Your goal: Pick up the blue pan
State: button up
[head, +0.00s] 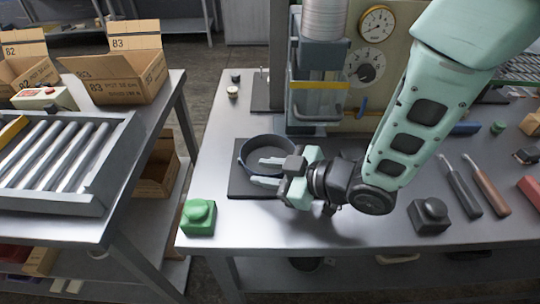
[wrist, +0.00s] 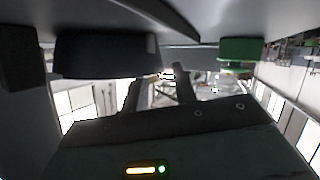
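The blue pan (head: 262,148) is a round, dark, shallow pan with a blue rim. In the wrist view the picture looks upside down; the pan's dark blue side (wrist: 105,55) is left of my open, empty fingers (wrist: 156,82). The pan's handle is not clearly visible.
A green button box (head: 198,217) stands at the table's front left, and a black one (head: 430,215) right of my arm. The machine with gauges (head: 318,85) stands behind the pan. Two handled tools (head: 474,187) lie at right. A roller conveyor (head: 60,155) is on the left table.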

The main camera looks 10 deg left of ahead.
jog(key=shift+x, duration=0.9)
jog(key=shift+c, duration=0.3)
grip_shut()
jog(key=shift+r, duration=0.1)
jog(key=shift+r, duration=0.15)
